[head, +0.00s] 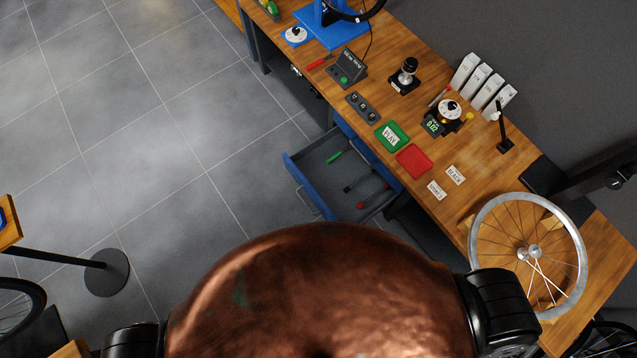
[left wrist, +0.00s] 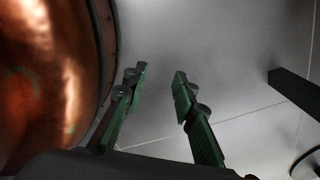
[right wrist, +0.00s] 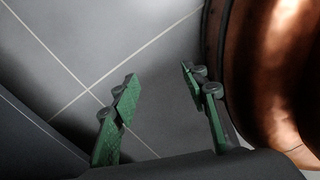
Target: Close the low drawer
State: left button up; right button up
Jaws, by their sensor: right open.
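The low drawer (head: 296,172) is blue with a dark inside and stands pulled out from under the wooden workbench (head: 440,200). It holds a green-handled tool (head: 335,157), a dark tool and a red-handled tool (head: 362,205). Its front faces left and carries a handle (head: 305,203). My left gripper (left wrist: 160,78) is open and empty in the left wrist view, above grey floor. My right gripper (right wrist: 160,72) is open and empty in the right wrist view, also above floor. Neither gripper shows in the head view, and neither touches the drawer.
On the bench are a green tray (head: 391,136), a red tray (head: 414,161), a dial device (head: 448,110), white boxes (head: 490,85) and a wheel (head: 528,252). A round stand base (head: 107,272) is on the floor at left. Floor left of the drawer is clear.

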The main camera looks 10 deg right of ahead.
aim_at(324, 183)
jog(key=z, duration=0.1)
jog(key=k, duration=1.3)
jog(key=z, duration=1.25)
jog(key=i, duration=0.6)
jog(key=u, duration=0.8)
jog(key=i, duration=0.3)
jog(key=u, duration=0.35)
